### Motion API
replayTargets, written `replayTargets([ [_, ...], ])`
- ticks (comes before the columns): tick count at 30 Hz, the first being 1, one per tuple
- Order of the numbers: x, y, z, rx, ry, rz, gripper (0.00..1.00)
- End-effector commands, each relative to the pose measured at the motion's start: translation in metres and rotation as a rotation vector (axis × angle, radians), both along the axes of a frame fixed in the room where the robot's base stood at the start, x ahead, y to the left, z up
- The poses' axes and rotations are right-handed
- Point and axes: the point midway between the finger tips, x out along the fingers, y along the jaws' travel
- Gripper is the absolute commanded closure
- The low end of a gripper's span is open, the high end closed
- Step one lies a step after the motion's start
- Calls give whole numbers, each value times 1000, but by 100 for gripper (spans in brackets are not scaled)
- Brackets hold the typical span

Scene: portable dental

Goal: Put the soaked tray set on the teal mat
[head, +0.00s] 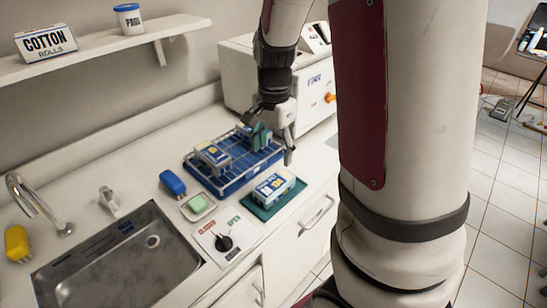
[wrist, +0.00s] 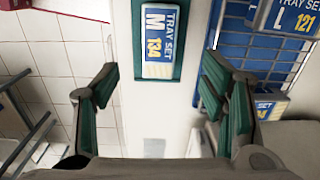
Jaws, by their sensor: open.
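A tray set (head: 273,187) with a white-and-blue label lies on the teal mat (head: 262,213) at the counter's front. In the wrist view this tray set (wrist: 158,40) reads "TRAY SET M 134", and the teal mat (wrist: 176,72) shows around it. My gripper (head: 274,145) is open and empty, above the counter by the blue rack's right side; in the wrist view, its fingers (wrist: 160,82) are spread apart, clear of the tray set. Another tray set (head: 212,156) stands in the blue wire rack (head: 232,183). A tray set marked L 121 (wrist: 288,18) shows at the wrist view's right.
A sink (head: 115,265) with a tap is at the left. A white machine (head: 313,95) stands behind my gripper. A shelf (head: 100,50) runs above.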

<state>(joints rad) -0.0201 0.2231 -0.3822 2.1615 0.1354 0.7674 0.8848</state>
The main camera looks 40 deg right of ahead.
Motion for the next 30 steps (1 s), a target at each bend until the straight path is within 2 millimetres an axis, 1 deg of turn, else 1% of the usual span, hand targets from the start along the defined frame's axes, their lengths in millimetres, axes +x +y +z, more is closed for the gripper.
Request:
replayTargets([
  [1,-3,6,11,7,-21,42,34],
  [4,-13,24,36,17,-72,173,34],
  [8,-36,51,72,11,-149,399,34],
  [12,-66,75,104,-28,-226,645,34],
  [15,-90,90,122,-75,-275,818,34],
  [18,-114,102,135,-139,-314,982,34],
  [21,-135,110,143,-205,-341,1120,34],
  [24,-150,115,147,-261,-352,1222,34],
  [27,-159,117,148,-297,-357,1284,34],
  [30,-163,118,149,-312,-357,1310,34],
])
